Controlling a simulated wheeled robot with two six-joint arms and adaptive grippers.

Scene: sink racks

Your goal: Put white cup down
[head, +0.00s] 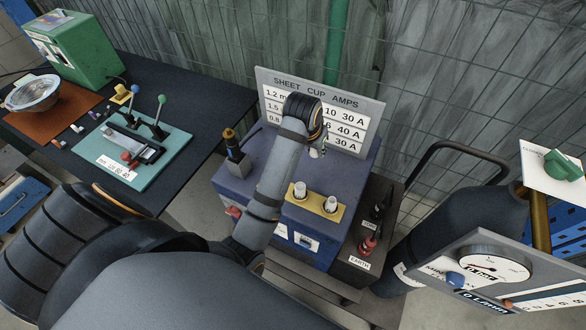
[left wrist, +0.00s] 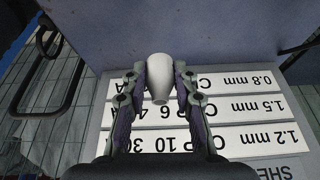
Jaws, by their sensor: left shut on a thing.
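The white cup (left wrist: 159,80) is small and tapered. In the left wrist view it sits between the two fingertips of my left gripper (left wrist: 160,70), which is shut on it. In the head view my left gripper (head: 318,147) is mostly hidden by its own wrist, above the blue box (head: 250,180) and in front of the sign. The cup is too small and covered to make out clearly there. My right gripper is not in view.
The sign (head: 359,110) listing sheet, cup and amps stands behind the blue box. A yellow plate (head: 316,212) on the box holds two white pieces. A black torch-like item (head: 236,155) stands at its left. A teal board (head: 160,165) lies on the dark table; a gas gauge (head: 480,268) is at right.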

